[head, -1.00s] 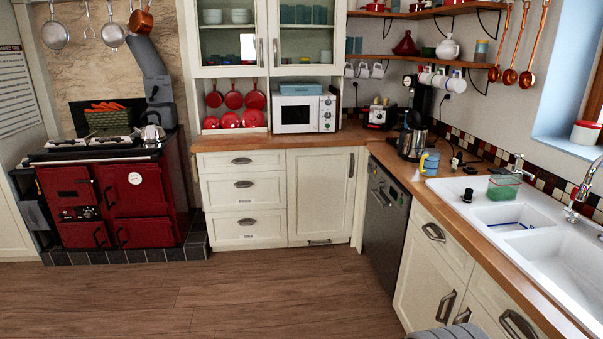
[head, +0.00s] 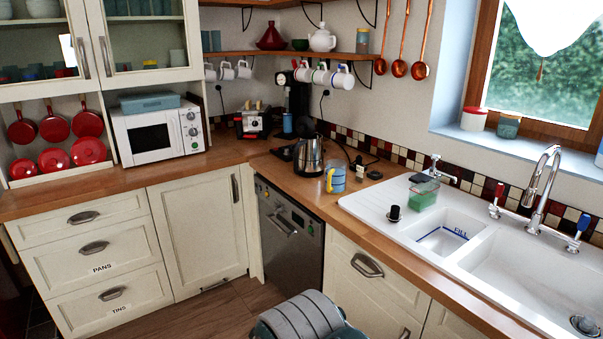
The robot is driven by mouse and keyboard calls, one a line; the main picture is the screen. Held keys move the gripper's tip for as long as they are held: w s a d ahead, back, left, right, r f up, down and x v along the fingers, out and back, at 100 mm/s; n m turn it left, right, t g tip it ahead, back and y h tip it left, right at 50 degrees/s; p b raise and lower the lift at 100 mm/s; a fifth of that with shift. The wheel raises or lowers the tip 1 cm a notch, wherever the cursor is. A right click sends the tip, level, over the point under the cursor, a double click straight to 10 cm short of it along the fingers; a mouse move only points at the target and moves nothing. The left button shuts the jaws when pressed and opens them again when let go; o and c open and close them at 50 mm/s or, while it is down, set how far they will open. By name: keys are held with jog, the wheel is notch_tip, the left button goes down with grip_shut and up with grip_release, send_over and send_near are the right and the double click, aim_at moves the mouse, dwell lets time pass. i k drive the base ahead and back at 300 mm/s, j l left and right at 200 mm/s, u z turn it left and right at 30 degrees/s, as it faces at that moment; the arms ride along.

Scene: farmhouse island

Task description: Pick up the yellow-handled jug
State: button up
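The yellow-handled jug (head: 338,180) stands upright on the wooden counter, near the left end of the white sink. It is blue-grey, and its yellow handle faces left and toward me. A rounded grey part of my own body shows at the bottom edge of the head view. My gripper's fingers are not in view.
A steel kettle (head: 308,157) stands just left of and behind the jug. A small pale object (head: 360,173) and a dark round one (head: 374,175) lie to its right. The white sink (head: 375,205) holds a black stopper (head: 395,213) and a green container (head: 424,192). A dishwasher (head: 288,235) is below.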

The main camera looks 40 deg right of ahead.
aim_at(335, 168)
jog(key=i+j+z, duration=0.1)
jog(key=i, duration=1.35)
jog(key=i+z, duration=0.65)
jog(key=i+j+z, duration=0.1)
jog(key=z, duration=0.25)
jog(key=i+z, duration=0.15)
jog(key=z, duration=0.25)
jog(key=i+z, duration=0.15)
jog(key=z, duration=0.25)
jog(key=i+z, duration=0.15)
jog(key=z, duration=0.25)
jog(key=i+j+z, duration=0.1)
jog(key=z, duration=0.3)
jog(key=i+j+z, duration=0.3)
jog(key=k+l, duration=0.1)
